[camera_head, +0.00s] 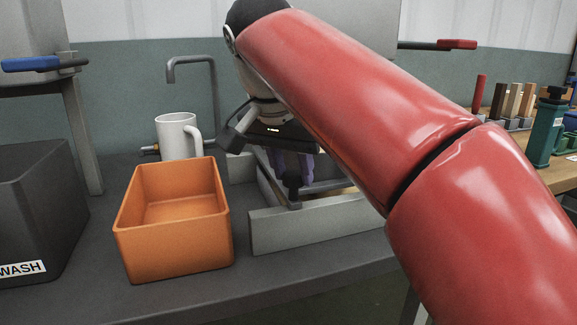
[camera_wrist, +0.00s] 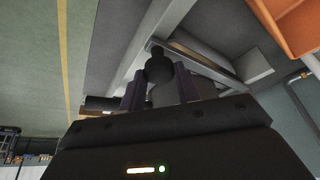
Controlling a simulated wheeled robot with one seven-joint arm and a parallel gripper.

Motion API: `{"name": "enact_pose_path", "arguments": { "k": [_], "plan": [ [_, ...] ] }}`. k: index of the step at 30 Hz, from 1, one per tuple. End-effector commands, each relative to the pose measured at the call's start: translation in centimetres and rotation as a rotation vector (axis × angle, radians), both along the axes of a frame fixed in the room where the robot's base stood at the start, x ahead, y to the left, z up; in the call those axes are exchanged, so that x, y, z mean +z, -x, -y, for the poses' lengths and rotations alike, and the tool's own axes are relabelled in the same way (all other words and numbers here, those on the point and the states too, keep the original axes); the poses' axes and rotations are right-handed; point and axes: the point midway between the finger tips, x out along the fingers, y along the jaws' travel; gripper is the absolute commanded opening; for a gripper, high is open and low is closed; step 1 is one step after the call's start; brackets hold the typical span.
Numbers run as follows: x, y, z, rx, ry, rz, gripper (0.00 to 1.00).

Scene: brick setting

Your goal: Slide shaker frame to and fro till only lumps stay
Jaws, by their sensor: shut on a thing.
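The shaker frame (camera_head: 327,186) is a grey frame lying low between pale grey rails (camera_head: 318,224) on the bench, largely hidden behind my red arm. A dark upright knob (camera_head: 293,181) rises at its near left side. My gripper (camera_head: 292,163) points down, with its purple-grey fingers shut on this knob. In the wrist view the round black knob (camera_wrist: 159,68) stands between the two fingers of my gripper (camera_wrist: 160,88). Only a sliver of tan shows inside the frame, so I cannot tell fine stuff from lumps.
An orange bin (camera_head: 172,240) stands left of the rails, close to them. A white mug (camera_head: 178,136) stands behind it, near a grey tap (camera_head: 212,75). A black box marked WASH (camera_head: 35,210) is at far left. A wooden table (camera_head: 555,178) with tools is at right.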

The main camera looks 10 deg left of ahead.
Motion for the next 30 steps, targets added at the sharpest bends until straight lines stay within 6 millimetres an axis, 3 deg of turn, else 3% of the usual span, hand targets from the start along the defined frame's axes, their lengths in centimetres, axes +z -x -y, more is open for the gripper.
{"name": "enact_pose_path", "arguments": {
  "k": [4,9,19,20,21,24,30],
  "plan": [
    [0.3,-1.7,2.8,-0.009,0.000,0.002,0.00],
    [0.1,-2.9,4.8,-0.004,0.000,0.000,0.00],
    [0.0,-3.1,5.0,-0.001,0.000,0.002,0.00],
    [0.0,-3.1,5.0,-0.001,0.000,0.002,0.36],
    [0.0,-3.1,5.0,-0.001,0.000,0.002,0.41],
    [0.0,-3.1,5.0,-0.001,0.000,0.001,0.54],
    [0.0,-3.0,5.0,-0.001,0.001,0.001,0.54]
  ]
}}
